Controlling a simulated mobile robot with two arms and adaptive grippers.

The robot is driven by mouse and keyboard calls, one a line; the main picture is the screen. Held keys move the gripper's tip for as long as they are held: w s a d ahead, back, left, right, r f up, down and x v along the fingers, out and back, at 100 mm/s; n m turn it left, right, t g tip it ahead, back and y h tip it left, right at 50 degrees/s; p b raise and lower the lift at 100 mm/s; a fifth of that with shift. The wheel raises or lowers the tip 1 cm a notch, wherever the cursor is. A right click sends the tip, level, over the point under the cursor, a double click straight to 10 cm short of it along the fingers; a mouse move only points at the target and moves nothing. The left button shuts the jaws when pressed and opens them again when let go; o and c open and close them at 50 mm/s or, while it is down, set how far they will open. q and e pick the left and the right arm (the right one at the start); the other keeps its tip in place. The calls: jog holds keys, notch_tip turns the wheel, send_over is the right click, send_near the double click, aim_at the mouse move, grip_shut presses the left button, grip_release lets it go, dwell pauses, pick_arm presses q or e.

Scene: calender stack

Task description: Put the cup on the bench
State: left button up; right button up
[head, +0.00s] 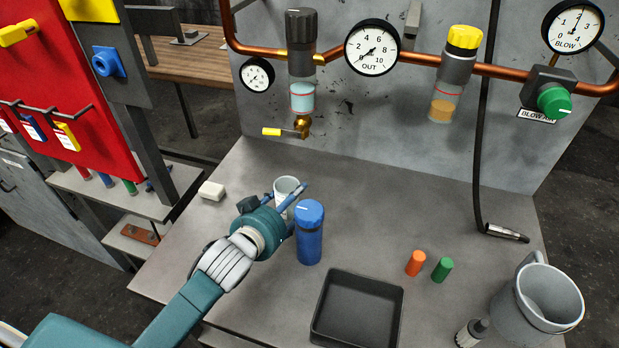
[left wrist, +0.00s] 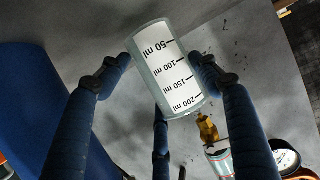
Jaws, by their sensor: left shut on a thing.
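The cup (head: 287,188) is small, pale and open-topped, at the left-middle of the bench (head: 235,170) in the head view. In the left wrist view the cup (left wrist: 170,65) is clear with a white ml scale and looks tilted. My left gripper (head: 280,203) is shut on the cup, with blue fingers on either side of it; the gripper (left wrist: 161,68) also shows in the left wrist view. The gripper partly hides the cup in the head view. I cannot tell whether the cup's base touches the bench. My right gripper is not in view.
A blue canister (head: 309,235) stands right beside the left gripper. A black tray (head: 358,312), orange and green cylinders (head: 415,263), and a grey mug (head: 540,300) stand to the right. A yellow-handled tap (head: 283,132) is behind the cup. The bench's middle is clear.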

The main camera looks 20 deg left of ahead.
aim_at(296, 187)
pick_arm(q)
jog(key=w, duration=0.5)
jog(key=shift+w+d, duration=0.3)
jog(key=shift+w, duration=0.05)
jog(key=shift+w+d, duration=0.1)
jog(key=shift+w, duration=0.45)
jog(key=w, duration=0.4)
jog(key=shift+d+p, duration=0.2)
jog(key=shift+p, duration=0.15)
jog(key=shift+s+f, duration=0.15)
jog(key=shift+f, duration=0.7)
jog(key=shift+s, duration=0.1)
